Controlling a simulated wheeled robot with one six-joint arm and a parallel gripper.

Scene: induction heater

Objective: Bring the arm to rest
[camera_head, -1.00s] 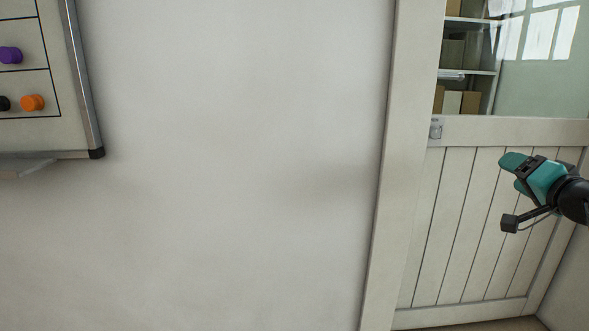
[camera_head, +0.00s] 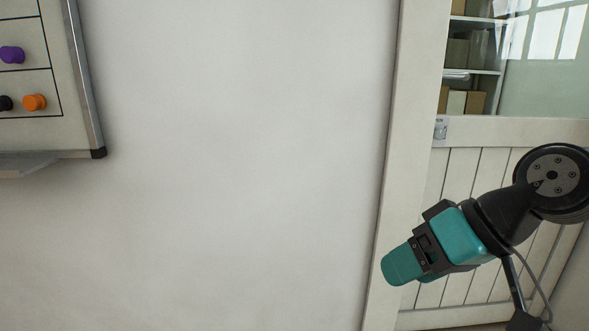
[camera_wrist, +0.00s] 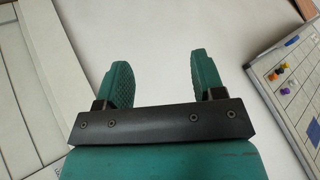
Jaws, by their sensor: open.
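My gripper (camera_head: 405,268) is at the lower right of the head view, in front of the white door and its frame. It is teal and black, and its fingers point to the lower left. In the wrist view my gripper (camera_wrist: 162,80) has its two teal fingers spread apart, with nothing between them. The pale wall (camera_wrist: 165,35) shows beyond the fingers. Most of my arm is outside the head view.
A whiteboard (camera_head: 100,100) with coloured magnets hangs on the wall at the left; it also shows in the wrist view (camera_wrist: 298,105). A white door (camera_head: 465,165) with a glass upper part stands at the right. The wall between them is bare.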

